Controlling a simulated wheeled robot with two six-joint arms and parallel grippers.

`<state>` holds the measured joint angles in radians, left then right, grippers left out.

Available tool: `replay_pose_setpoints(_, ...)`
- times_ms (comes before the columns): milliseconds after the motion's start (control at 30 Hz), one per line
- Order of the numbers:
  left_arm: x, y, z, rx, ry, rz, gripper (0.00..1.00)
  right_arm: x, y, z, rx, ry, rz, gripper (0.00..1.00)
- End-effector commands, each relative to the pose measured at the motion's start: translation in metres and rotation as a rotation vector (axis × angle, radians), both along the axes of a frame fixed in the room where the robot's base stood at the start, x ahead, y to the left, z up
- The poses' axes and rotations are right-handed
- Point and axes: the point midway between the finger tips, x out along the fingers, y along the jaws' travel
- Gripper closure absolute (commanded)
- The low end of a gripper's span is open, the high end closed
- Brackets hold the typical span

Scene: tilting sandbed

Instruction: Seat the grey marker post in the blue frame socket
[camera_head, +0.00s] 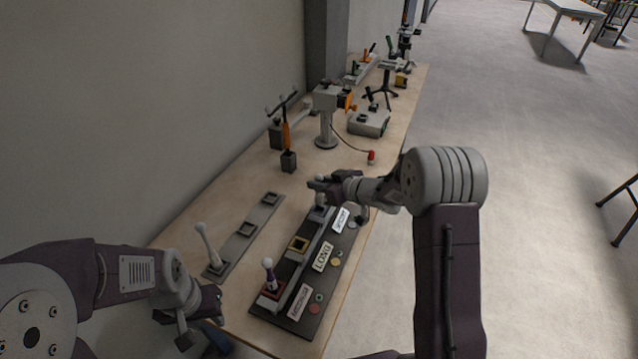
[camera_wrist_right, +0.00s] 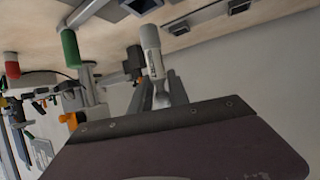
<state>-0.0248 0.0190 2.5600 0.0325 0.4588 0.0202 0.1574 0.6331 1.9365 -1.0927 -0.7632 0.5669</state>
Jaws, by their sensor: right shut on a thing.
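My right gripper (camera_head: 322,188) is at the far end of the dark board and shut on a grey post. The post (camera_wrist_right: 150,48) shows in the right wrist view, round-ended and gripped between the fingers (camera_wrist_right: 165,92). A small socket (camera_head: 318,213) lies just below this gripper; its frame is partly hidden and I cannot make out its colour clearly. I cannot tell whether the post touches it. A pale post (camera_head: 206,243) leans in the near socket of the grey strip. My left gripper (camera_head: 190,315) hangs near the table's front left; its jaw opening is unclear.
The grey strip (camera_head: 233,246) has two empty sockets. A grey stand (camera_head: 326,128), an orange-handled device (camera_head: 287,140) and a box (camera_head: 369,123) stand further back.

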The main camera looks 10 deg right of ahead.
Motion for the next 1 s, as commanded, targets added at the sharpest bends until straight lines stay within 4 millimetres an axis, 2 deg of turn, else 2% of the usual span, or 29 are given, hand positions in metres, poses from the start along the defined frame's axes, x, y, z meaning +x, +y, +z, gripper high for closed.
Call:
replay_pose_setpoints(33,0.000,0.000,-0.009,0.000,0.000,0.000,0.64,0.000,0.000,-0.009,0.000,-0.001,0.000,1.00)
replay_pose_setpoints(367,0.000,0.000,-0.038,0.000,0.000,0.000,0.64,0.000,0.000,-0.032,-0.001,-0.002,0.001,1.00)
replay_pose_setpoints(600,0.000,0.000,-0.047,0.000,0.000,0.000,0.64,0.000,0.000,-0.049,0.001,-0.001,0.000,1.00)
replay_pose_setpoints(933,0.000,0.000,-0.048,0.000,0.000,0.000,0.64,0.000,0.000,-0.051,-0.001,-0.002,0.000,1.00)
replay_pose_setpoints(967,0.000,0.000,-0.048,0.000,0.000,0.000,0.64,0.000,0.000,-0.051,0.000,-0.001,0.000,0.76)
replay_pose_setpoints(1000,0.000,0.000,-0.048,0.000,0.000,0.000,0.64,0.000,0.000,-0.051,0.000,-0.001,0.000,0.65)
